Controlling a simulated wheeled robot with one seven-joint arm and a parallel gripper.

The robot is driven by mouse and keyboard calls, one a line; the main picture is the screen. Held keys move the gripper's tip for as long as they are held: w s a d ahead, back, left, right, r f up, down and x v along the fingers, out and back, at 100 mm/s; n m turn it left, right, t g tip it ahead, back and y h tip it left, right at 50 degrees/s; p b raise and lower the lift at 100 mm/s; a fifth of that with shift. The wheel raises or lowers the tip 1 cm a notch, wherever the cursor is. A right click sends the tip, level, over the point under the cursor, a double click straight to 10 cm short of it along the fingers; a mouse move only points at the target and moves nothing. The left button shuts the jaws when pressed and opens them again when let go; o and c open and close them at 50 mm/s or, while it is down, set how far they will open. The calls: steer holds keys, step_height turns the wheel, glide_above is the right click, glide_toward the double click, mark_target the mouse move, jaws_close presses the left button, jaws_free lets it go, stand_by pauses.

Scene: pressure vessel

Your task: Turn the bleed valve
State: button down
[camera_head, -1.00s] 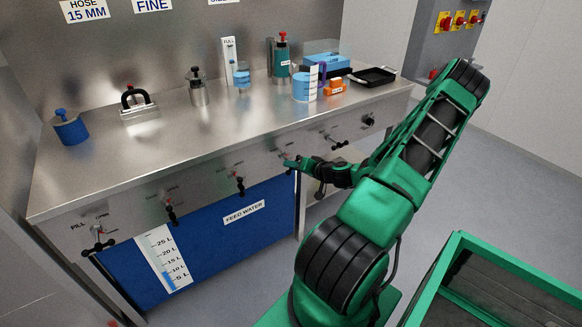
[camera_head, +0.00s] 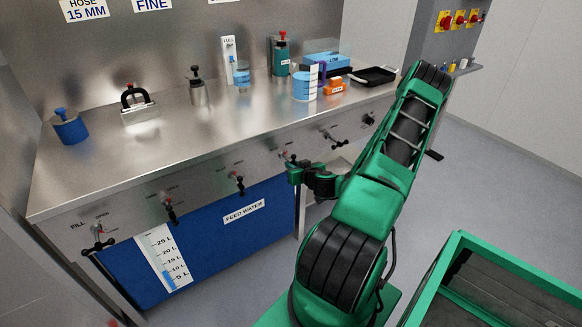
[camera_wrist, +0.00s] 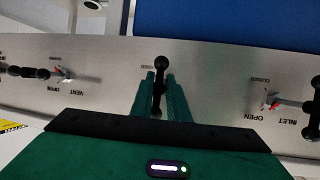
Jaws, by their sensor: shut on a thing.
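The bleed valve appears to be the black lever (camera_wrist: 160,78) in the middle of the wrist view, between the vent and inlet valves. Its own name label is hidden, though a small "CLOSED" mark shows on the panel beside it. The lever stands upright in that picture, with its round knob beyond the fingertips. My gripper (camera_wrist: 160,88) is shut on it, one green finger on each side. In the head view my gripper (camera_head: 290,168) is at the bench's front panel, and it hides much of the valve there.
The vent valve (camera_head: 333,140) is to the right and the inlet valve (camera_head: 238,181) to the left, both close along the panel. A blue feed water tank (camera_head: 205,240) is below. A green-framed cart (camera_head: 470,270) stands at the lower right.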

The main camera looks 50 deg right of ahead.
steer(key=shift+s+d+r+h, duration=0.1)
steer(key=shift+d+r+h, duration=0.15)
steer(key=shift+d, duration=0.25)
steer(key=c, duration=1.9)
jaws_free()
steer(key=shift+c, duration=0.2)
steer(key=shift+o, duration=0.7)
steer(key=shift+a+f, duration=0.1)
steer(key=shift+a, duration=0.1)
